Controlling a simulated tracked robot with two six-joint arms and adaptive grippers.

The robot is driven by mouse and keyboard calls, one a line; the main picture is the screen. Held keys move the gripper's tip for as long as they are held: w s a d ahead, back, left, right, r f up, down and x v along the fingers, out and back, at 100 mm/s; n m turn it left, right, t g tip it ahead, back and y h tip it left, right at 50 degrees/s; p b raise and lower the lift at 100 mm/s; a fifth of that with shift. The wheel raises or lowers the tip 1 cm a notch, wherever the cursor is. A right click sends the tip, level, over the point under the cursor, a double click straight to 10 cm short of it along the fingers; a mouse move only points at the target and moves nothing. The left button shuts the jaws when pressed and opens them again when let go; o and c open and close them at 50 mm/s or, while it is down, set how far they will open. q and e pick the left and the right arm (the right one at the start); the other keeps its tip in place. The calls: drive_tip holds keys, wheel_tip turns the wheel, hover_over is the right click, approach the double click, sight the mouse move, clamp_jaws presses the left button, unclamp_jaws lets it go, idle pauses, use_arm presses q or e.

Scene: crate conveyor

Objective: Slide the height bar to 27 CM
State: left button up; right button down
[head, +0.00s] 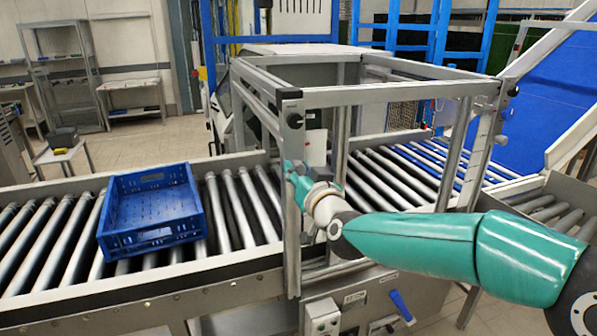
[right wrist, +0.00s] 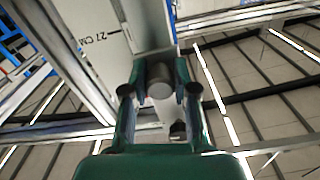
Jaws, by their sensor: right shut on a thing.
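My right gripper (head: 297,182) is at the near upright of the aluminium frame (head: 395,94) over the conveyor, partly hidden by that upright. In the right wrist view the right gripper (right wrist: 160,86) has its two fingers closed on a grey round knob (right wrist: 159,91), which seems to belong to the height bar. A white scale plate (right wrist: 102,48) beside it carries a short black line and the label "27 CM". The knob is a little apart from this mark in the picture; I cannot tell the bar's exact height. My left gripper is not in view.
A blue crate (head: 150,238) sits on the rollers (head: 235,215) left of the frame. A blue lever (head: 401,305) and a control box (head: 322,318) are on the conveyor's front. A blue incline belt (head: 550,90) stands at the right. The rollers inside the frame look clear.

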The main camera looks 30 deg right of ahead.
wheel_tip(320, 180, down, 9)
drive_tip(key=b, duration=0.7)
drive_tip(key=c, duration=0.9)
unclamp_jaws()
drive_tip(key=shift+r, duration=0.1)
drive_tip(key=v, duration=1.2)
drive_tip(key=shift+d, duration=0.1)
